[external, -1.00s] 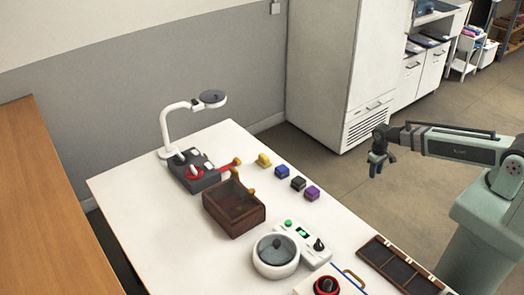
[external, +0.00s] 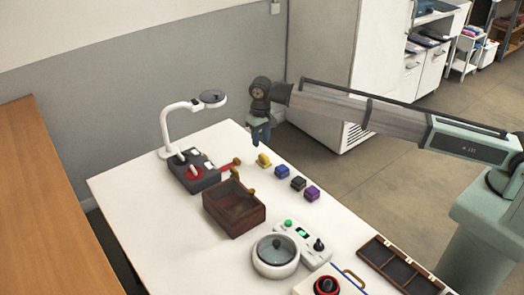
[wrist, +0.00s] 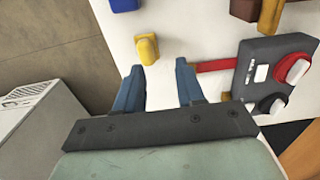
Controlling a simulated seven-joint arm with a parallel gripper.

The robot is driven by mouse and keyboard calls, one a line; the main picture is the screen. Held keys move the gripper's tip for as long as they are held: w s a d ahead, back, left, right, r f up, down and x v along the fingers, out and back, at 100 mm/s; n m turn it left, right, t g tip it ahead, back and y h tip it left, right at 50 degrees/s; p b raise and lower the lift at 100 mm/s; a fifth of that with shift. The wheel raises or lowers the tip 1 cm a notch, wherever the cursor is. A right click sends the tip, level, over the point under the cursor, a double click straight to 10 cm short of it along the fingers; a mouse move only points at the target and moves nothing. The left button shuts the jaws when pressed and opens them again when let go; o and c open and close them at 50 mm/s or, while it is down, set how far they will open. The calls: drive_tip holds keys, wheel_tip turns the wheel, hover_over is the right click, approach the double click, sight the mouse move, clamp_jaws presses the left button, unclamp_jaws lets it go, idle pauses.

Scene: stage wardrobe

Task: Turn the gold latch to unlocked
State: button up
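A gold piece (wrist: 270,15) also shows at the top right of the wrist view, beside a brown corner. My gripper (external: 261,138) is above the table's far edge, pointing down. In the wrist view its blue fingers (wrist: 159,68) are apart with nothing between them. A yellow block (wrist: 147,48) shows just beyond them; it also shows in the external view (external: 263,160).
A dark control box (external: 192,176) with a red bar (wrist: 214,66) is near the gripper, under a white lamp (external: 165,125). Blue (external: 282,171), dark (external: 298,183) and purple (external: 312,193) blocks stand in a row. A white pot (external: 276,256) is nearer the camera.

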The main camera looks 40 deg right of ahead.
wheel_tip(320, 180, up, 10)
hover_over(234, 168)
wheel_tip(234, 168, down, 14)
drive_tip(key=shift+s+a+f, duration=0.1)
clamp_jaws()
idle(0.3)
